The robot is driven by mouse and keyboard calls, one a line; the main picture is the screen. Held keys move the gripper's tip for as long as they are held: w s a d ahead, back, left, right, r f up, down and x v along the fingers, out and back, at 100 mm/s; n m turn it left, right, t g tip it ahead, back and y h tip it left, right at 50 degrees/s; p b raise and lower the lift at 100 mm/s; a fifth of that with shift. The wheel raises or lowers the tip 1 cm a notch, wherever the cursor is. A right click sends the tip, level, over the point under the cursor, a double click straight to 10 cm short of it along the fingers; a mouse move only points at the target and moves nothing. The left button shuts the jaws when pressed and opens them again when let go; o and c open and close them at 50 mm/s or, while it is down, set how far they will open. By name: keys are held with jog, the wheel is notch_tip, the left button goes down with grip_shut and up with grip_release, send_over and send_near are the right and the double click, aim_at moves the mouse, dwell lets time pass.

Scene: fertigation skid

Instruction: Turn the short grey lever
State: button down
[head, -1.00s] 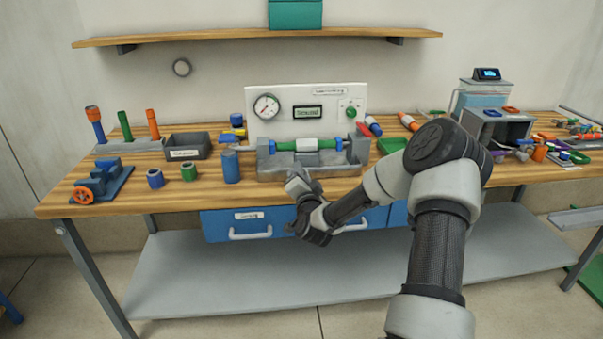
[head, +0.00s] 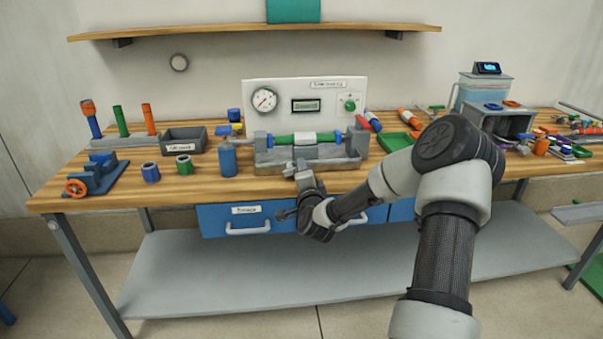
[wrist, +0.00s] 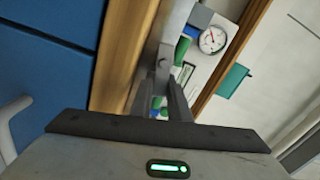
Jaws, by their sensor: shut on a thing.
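The short grey lever (head: 299,165) is at the front of the grey test fixture (head: 268,166) on the bench, and little of it shows. My gripper (head: 304,176) reaches up to it from the front edge of the bench. In the wrist view my gripper (wrist: 166,74) has its two dark fingers close together against the grey metal, shut on the lever. The fingers hide most of the lever, and its exact angle cannot be told.
A green tube (head: 283,139) with a white middle lies across the fixture. A panel with a gauge (head: 264,99) stands behind. A blue cylinder (head: 228,160) stands to the left. Blue drawers (head: 222,219) with white handles are below the bench top.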

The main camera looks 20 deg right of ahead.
jog(key=shift+d+f+m+b, duration=0.1)
jog(key=shift+f+m+b, duration=0.15)
jog(key=shift+m, duration=0.4)
jog(key=shift+f+m+b, duration=0.15)
jog(key=shift+m+b, duration=0.2)
jog(key=shift+m, duration=0.3)
jog(key=c, duration=1.7)
grip_release()
jog(key=shift+s+f, duration=0.1)
jog(key=shift+f, duration=0.1)
